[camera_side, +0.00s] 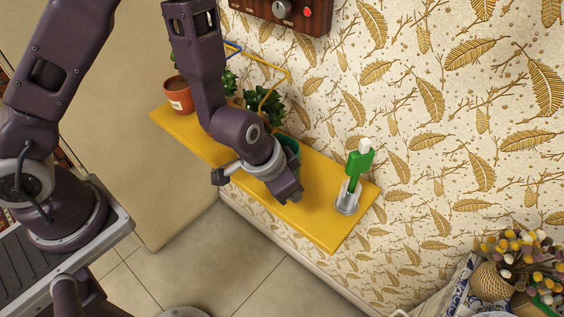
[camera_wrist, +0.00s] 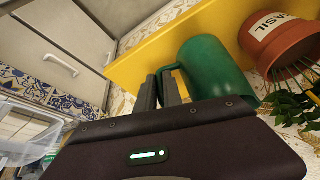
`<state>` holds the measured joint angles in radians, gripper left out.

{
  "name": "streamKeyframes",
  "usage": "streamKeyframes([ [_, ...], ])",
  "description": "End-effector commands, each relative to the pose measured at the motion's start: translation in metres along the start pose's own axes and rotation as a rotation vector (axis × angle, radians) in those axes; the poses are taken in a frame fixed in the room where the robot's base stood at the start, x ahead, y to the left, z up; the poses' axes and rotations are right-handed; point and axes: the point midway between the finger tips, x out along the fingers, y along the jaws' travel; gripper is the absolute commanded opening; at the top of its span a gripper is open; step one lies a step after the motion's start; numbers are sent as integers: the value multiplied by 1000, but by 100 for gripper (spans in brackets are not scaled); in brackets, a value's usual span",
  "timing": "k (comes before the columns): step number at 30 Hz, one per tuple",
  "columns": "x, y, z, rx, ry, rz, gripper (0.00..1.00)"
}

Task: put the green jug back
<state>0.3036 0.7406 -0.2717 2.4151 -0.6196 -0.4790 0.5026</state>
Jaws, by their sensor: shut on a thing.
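The green jug (camera_wrist: 212,68) fills the middle of the wrist view, with its handle (camera_wrist: 165,78) on its left side. My gripper (camera_wrist: 165,88) is shut on this handle. In the side view the jug (camera_side: 291,145) is mostly hidden behind my wrist, and only part of its green wall shows. My gripper (camera_side: 289,192) is over the yellow shelf (camera_side: 325,224). I cannot tell whether the jug's base touches the shelf.
A green object with a white top (camera_side: 358,163) stands in a metal holder (camera_side: 347,198) at the shelf's right end. A terracotta pot (camera_side: 179,98) and leafy plants (camera_side: 264,107) are farther left. A basil pot (camera_wrist: 280,38) is close beside the jug. The patterned wall is behind.

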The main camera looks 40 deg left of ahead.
Motion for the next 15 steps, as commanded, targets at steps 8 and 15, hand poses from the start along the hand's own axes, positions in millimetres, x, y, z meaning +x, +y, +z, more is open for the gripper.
streamKeyframes([
  [8,-38,19,-23,265,22,117,0],
  [15,-61,4,-25,452,30,202,0],
])
